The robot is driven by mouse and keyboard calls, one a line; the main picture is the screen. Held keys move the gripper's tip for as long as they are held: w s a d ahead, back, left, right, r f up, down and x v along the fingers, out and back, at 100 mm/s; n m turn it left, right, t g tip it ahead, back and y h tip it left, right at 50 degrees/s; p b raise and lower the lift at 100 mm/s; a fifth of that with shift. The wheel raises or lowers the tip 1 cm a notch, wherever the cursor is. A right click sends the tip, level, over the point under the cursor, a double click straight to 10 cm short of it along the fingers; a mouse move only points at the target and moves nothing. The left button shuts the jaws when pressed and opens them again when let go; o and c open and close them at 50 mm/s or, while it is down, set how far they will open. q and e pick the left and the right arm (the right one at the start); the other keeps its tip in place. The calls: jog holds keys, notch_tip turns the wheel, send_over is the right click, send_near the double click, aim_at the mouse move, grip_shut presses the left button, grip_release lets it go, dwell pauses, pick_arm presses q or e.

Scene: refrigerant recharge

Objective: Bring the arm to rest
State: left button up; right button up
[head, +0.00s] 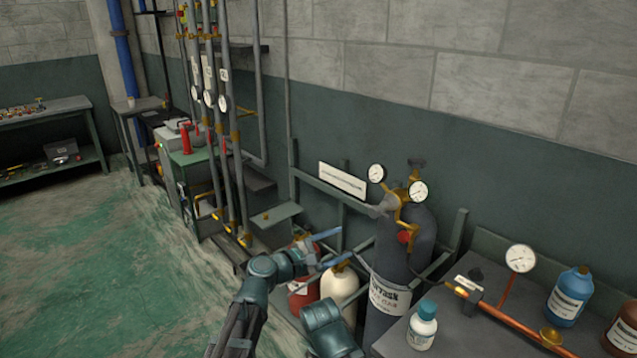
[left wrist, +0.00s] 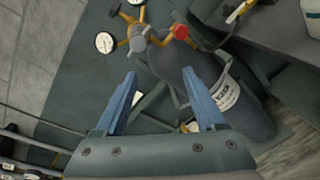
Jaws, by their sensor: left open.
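My left arm reaches in from the bottom of the head view. Its left gripper (head: 336,246) is open, with two blue fingers spread apart and nothing seen between them. It is in front of the wall rack, left of the dark grey gas cylinder (head: 390,262). In the left wrist view, the open fingers (left wrist: 158,75) point toward the brass valve fitting (left wrist: 140,42) and the cylinder (left wrist: 248,115). I cannot tell the exact gap to the cylinder. My right gripper does not show.
A cream tank (head: 340,288) and a red tank (head: 303,290) stand below the gripper. Two gauges flank the brass valve (head: 402,203). A bench (head: 390,345) at the right holds a white bottle (head: 422,327) and a blue bottle (head: 568,297). The green floor (head: 80,260) at left is clear.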

pick_arm(q)
jog(key=s+a+f+m+g+y, duration=0.55)
jog(key=s+a+f+m, duration=0.5)
jog(key=f, duration=0.35)
jog(key=s+a+f+m+g+y, duration=0.2)
jog(key=s+a+f+m+y, duration=0.15)
jog(key=a, duration=0.45)
jog(key=s+a+f+m+g+y, duration=0.1)
jog(key=s+a+f+m+y, duration=0.1)
jog(key=s+a+y, duration=0.45)
jog(key=s+d+r+m+g+p, duration=0.1)
jog(key=s+d+m, duration=0.2)
jog(key=d, duration=0.6)
jog(key=shift+s+d+r+m+h, duration=0.15)
jog(key=shift+s+r+m+h, duration=0.2)
jog(key=shift+s, duration=0.3)
